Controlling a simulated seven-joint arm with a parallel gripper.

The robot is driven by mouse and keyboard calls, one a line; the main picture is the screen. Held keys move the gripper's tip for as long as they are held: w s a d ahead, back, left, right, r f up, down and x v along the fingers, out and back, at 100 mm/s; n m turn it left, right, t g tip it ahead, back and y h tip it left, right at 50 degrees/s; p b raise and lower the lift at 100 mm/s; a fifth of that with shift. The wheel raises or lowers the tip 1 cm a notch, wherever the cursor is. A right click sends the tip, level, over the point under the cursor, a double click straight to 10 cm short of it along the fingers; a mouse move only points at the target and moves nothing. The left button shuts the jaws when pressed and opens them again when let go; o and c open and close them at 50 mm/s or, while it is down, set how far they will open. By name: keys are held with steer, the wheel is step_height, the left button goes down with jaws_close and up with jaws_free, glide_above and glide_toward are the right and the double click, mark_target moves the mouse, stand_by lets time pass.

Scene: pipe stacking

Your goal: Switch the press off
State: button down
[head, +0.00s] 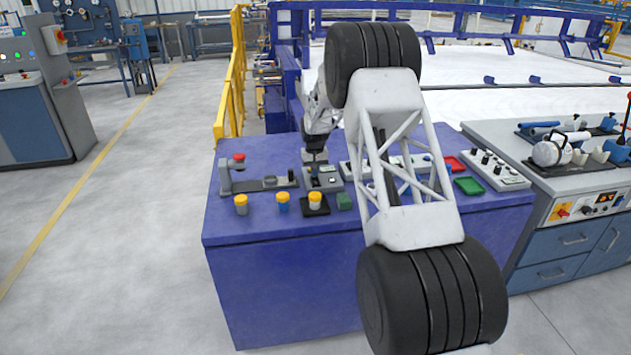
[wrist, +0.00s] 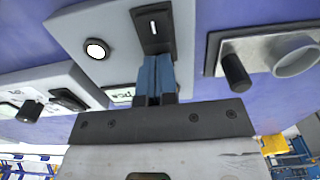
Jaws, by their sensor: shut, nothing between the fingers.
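My gripper (head: 315,163) points down over a small grey control box (head: 322,180) on the blue table. In the wrist view its two blue fingertips (wrist: 157,66) are together with nothing between them. They overlap the near edge of a black switch (wrist: 152,26) with a white mark on the box; I cannot tell whether they touch it. A round white button or lamp (wrist: 96,49) in a black ring sits beside the switch. A label on the box is partly hidden by the fingers. A grey stand with a red knob (head: 239,157), perhaps the press, stands at the table's left.
Yellow-capped cylinders (head: 241,204) and a green block (head: 344,201) stand along the front. Red (head: 456,164) and green (head: 469,186) trays and a panel with black knobs (head: 492,168) lie to the right. My arm covers part of the table.

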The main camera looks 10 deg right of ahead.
steer(key=shift+f, duration=0.5)
stand_by(0.3)
steer(key=shift+r, duration=3.55)
